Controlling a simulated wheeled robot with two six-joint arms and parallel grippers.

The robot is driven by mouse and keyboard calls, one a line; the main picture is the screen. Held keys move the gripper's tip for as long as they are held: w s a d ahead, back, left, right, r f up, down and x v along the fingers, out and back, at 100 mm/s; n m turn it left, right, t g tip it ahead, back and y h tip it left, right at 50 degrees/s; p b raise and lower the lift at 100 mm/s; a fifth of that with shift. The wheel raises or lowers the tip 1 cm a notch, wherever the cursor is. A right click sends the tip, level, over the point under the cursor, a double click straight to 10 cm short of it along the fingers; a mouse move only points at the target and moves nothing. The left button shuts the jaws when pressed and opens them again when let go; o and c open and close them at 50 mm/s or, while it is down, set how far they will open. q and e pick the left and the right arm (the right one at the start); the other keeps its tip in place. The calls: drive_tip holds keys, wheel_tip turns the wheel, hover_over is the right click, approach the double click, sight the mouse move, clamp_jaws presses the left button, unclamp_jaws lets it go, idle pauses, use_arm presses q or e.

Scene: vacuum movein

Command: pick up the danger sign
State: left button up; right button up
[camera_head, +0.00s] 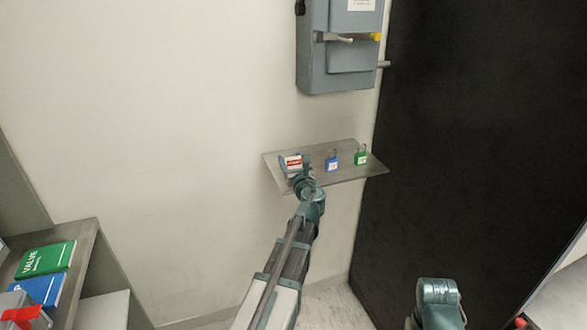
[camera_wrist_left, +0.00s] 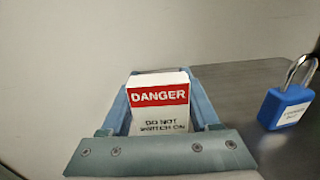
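The danger sign (camera_head: 292,162) is a small white tag with a red band, at the left end of a grey wall shelf (camera_head: 345,174). In the left wrist view the sign (camera_wrist_left: 158,105) faces me and reads "DANGER, DO NOT SWITCH ON". My left gripper (camera_head: 298,172) is at the sign. In the left wrist view its two blue-grey fingers (camera_wrist_left: 159,82) lie on either side of the sign, close to its edges. I cannot tell whether they press on it. The sign's lower edge is hidden by the gripper body.
A blue padlock (camera_head: 332,161) and a green padlock (camera_head: 361,156) stand on the shelf right of the sign. A grey switch box (camera_head: 340,60) hangs above. Green and blue books (camera_head: 45,260) lie on a side shelf at lower left. A black panel (camera_head: 470,150) is at right.

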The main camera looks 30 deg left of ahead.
use_arm(q)
drive_tip(key=c, duration=0.6)
drive_tip(key=shift+r, duration=0.1)
drive_tip(key=shift+r+p, duration=0.5)
drive_tip(key=shift+p, duration=0.05)
wheel_tip(320, 180, up, 3)
drive_tip(key=p, duration=0.2)
drive_tip(key=shift+f+p, duration=0.1)
drive_tip(key=shift+p, duration=0.3)
drive_tip(key=v, duration=0.5)
drive_tip(key=w+d+v, duration=0.1)
drive_tip(key=v, duration=0.4)
drive_tip(key=r+p+v, duration=0.1)
drive_tip(key=v, duration=0.5)
drive_tip(key=shift+w+d, duration=0.3)
drive_tip(key=shift+w, duration=0.05)
